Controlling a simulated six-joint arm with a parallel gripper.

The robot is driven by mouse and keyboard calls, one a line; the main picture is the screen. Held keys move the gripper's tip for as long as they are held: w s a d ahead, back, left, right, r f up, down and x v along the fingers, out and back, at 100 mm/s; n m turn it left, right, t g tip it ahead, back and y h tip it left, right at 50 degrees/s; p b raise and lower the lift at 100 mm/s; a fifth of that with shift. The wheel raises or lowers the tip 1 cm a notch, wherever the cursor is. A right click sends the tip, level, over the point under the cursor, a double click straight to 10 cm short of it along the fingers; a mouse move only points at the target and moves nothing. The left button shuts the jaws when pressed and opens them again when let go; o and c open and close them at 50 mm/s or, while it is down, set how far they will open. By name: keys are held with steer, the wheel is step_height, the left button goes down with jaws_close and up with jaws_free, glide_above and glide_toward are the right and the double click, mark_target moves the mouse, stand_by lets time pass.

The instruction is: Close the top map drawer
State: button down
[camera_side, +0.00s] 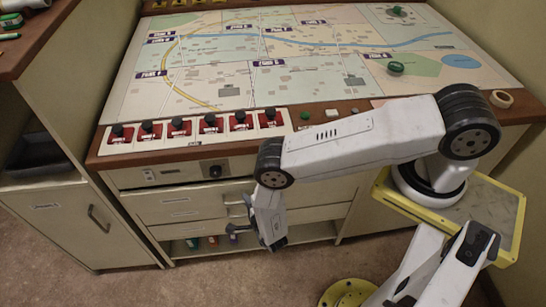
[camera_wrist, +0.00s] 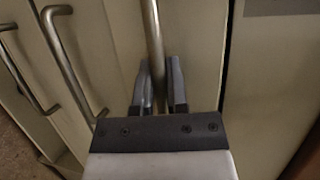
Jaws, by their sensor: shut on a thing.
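The top map drawer (camera_side: 180,204) is a pale cream front just below the console's control strip. How far it stands out is hard to tell in the side view. My gripper (camera_side: 240,214) is at the drawer fronts, partly hidden behind my wrist. In the wrist view my gripper (camera_wrist: 160,82) has one dark finger on each side of a metal bar handle (camera_wrist: 154,30), shut on it. That handle is on the cream panel nearest the dark gap, which appears to be the top drawer.
Two more bar handles (camera_wrist: 68,60) (camera_wrist: 22,70) lie left in the wrist view. Below the drawers is an open shelf (camera_side: 215,253). A cabinet door (camera_side: 75,225) stands at left. Red switch units (camera_side: 182,128) line the edge of the map table (camera_side: 300,70).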

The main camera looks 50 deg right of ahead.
steer(key=shift+d, duration=0.1)
steer(key=shift+w+d, duration=0.85)
steer(key=shift+w, duration=0.05)
steer(key=c, duration=0.6)
jaws_free()
steer(key=shift+c, duration=0.2)
steer(key=shift+s+a, duration=0.1)
steer(key=shift+a, duration=0.05)
steer(key=v, duration=0.7)
steer(key=shift+s, duration=0.25)
steer(key=shift+r, duration=0.1)
